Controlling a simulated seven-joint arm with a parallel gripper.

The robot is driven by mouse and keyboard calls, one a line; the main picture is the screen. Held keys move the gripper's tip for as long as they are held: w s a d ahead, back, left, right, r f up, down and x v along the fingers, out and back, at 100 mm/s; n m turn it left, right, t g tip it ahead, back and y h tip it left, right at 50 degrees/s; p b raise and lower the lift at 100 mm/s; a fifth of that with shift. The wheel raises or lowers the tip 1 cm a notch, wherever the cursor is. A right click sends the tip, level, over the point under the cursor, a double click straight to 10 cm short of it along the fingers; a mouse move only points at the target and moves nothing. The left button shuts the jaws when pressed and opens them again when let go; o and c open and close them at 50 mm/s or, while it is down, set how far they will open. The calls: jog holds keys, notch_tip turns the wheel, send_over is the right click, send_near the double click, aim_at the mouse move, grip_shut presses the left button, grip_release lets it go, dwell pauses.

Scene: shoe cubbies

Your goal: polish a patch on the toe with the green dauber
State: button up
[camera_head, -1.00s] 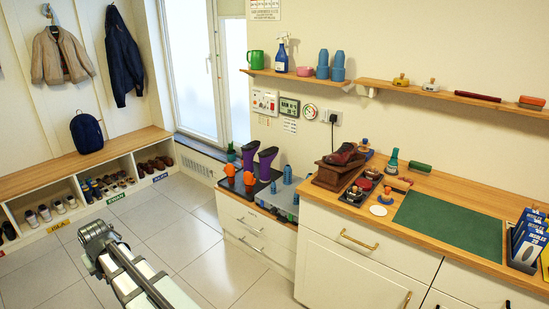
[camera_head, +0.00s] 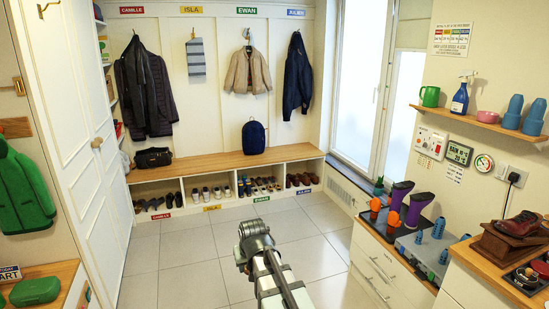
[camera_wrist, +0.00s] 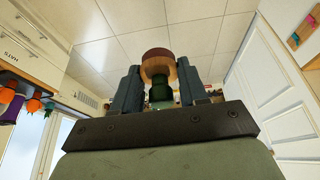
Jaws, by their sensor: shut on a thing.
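The brown-red shoe (camera_head: 520,224) rests on a dark wooden stand (camera_head: 508,246) at the right edge of the head view. My gripper (camera_wrist: 158,75) shows in the wrist view, shut on a dauber (camera_wrist: 158,56) with a green neck and a round, pale wooden part capped in brown. The dauber sits between the two dark fingers, and its far end is hidden. The shoe is not identifiable in the wrist view. In the head view my arm is out over the floor, well left of the shoe, and the dauber cannot be made out there.
Polish tins (camera_head: 525,277) lie before the stand. A bench (camera_head: 225,169) with shoe cubbies lines the back. The tiled floor (camera_head: 190,245) is clear.

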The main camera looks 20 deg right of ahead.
jog(key=s+d+r+m+h, duration=0.1)
jog(key=s+d+r+m, duration=0.15)
jog(key=d, duration=1.15)
jog(key=s+d+r+m+g+h, duration=0.1)
jog(key=s+d+r+m, duration=0.2)
jog(key=d, duration=1.1)
jog(key=s+d+r+m+h, duration=0.15)
jog(key=s+d, duration=0.25)
jog(key=d, duration=1)
jog(key=s+d+r+m, duration=0.1)
jog(key=s+d+r, duration=0.3)
jog(key=d, duration=0.9)
jog(key=s+d+r+m, duration=0.2)
jog(key=s+d+r, duration=0.2)
jog(key=s+d, duration=0.4)
jog(key=s+d+r+m+g, duration=0.1)
jog(key=s+d+r, duration=0.3)
jog(key=d, duration=1.5)
jog(key=shift+s+d+r+h, duration=0.15)
jog(key=shift+s+h, duration=0.1)
jog(key=shift+s, duration=1)
jog(key=w+d+r+n+t+y, duration=0.2)
jog(key=w+d+r+n+y, duration=0.1)
jog(key=n, duration=0.8)
jog(key=shift+w+r+y, duration=0.2)
jog(key=shift+w+y, duration=0.3)
jog(key=shift+w, duration=0.35)
